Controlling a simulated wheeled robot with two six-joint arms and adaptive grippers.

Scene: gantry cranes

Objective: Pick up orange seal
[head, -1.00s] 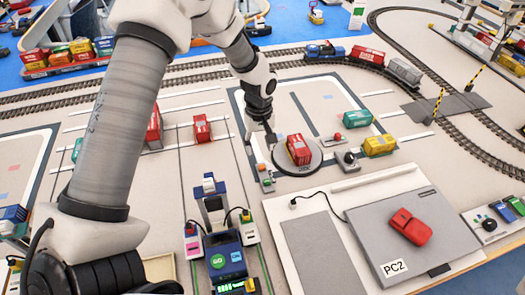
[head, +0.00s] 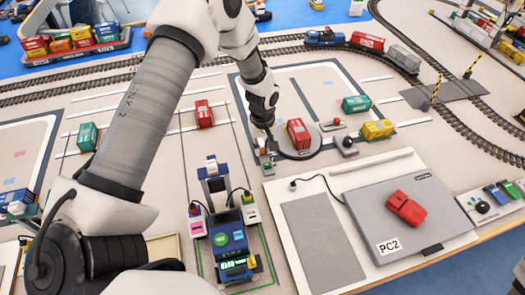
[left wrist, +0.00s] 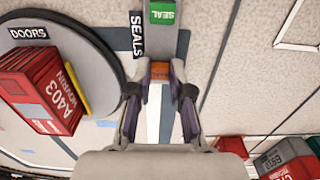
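The orange seal (left wrist: 160,70) is a small orange block on a grey strip beside the SEALS label in the left wrist view. A green seal (left wrist: 162,12) marked SEAL sits farther along the same strip. My left gripper (left wrist: 160,85) is open, with its two fingers on either side of the orange seal and its tips close to it. I cannot tell whether they touch it. In the head view, my left gripper (head: 266,146) is low beside the turntable, and the orange seal is not clearly visible there. My right gripper is out of view.
A red container (head: 298,135) stands on the round turntable (head: 310,153), right beside my left gripper. A small control box (head: 347,146), green (head: 356,104) and yellow (head: 377,129) containers are farther right.

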